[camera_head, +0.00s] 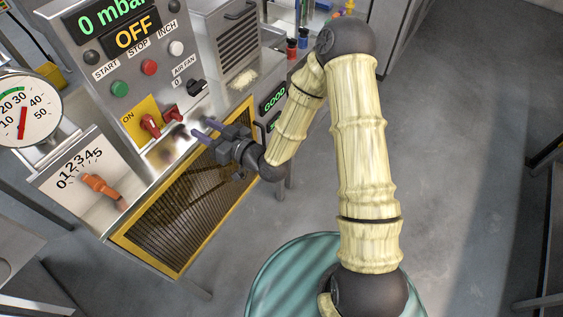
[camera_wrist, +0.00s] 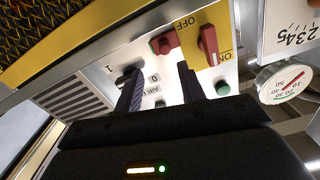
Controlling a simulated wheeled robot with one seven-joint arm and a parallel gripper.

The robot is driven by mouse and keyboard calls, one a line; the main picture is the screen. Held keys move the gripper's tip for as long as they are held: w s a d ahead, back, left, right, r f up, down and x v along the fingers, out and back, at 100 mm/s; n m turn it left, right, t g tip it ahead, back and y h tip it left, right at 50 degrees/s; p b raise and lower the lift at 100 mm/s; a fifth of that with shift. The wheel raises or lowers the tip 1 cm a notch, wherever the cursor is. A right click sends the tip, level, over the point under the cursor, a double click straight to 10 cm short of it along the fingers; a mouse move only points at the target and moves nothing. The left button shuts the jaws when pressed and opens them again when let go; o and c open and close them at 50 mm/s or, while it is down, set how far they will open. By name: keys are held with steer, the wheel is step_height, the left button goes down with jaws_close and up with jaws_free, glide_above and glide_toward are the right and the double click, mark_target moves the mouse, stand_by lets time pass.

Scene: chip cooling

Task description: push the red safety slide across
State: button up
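A yellow switch plate marked ON carries a red handle (camera_head: 150,125), which also shows in the wrist view (camera_wrist: 208,45). Beside it, on the knob side, a small red piece (camera_head: 173,114), seemingly the safety slide, sticks out from the panel. It also shows in the wrist view (camera_wrist: 163,42), near the OFF mark. My gripper (camera_head: 206,129) is in front of the panel, to the right of and a little below the red piece. Its two fingers (camera_wrist: 160,85) are apart with nothing between them. The red piece lies beyond the fingertips; contact is not visible.
A green start button (camera_head: 119,89), red stop button (camera_head: 149,67) and black air fan knob (camera_head: 197,87) are close by on the panel. An orange lever (camera_head: 101,186) with a number scale is lower left. A yellow-framed mesh guard (camera_head: 183,198) lies below my gripper.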

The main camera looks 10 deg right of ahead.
steer(key=p+v, duration=0.1)
steer(key=v, duration=0.5)
steer(key=shift+d+r+p, duration=0.2)
steer(key=shift+d+p, duration=0.1)
steer(key=shift+p, duration=0.05)
steer(key=d+f+g+h+b, duration=0.5)
steer(key=d+f+h, duration=0.4)
steer(key=d+f, duration=0.2)
steer(key=shift+d+f+h+b, duration=0.4)
steer(key=shift+d+b, duration=0.15)
steer(key=shift+d, duration=0.65)
steer(key=shift+d+r, duration=0.1)
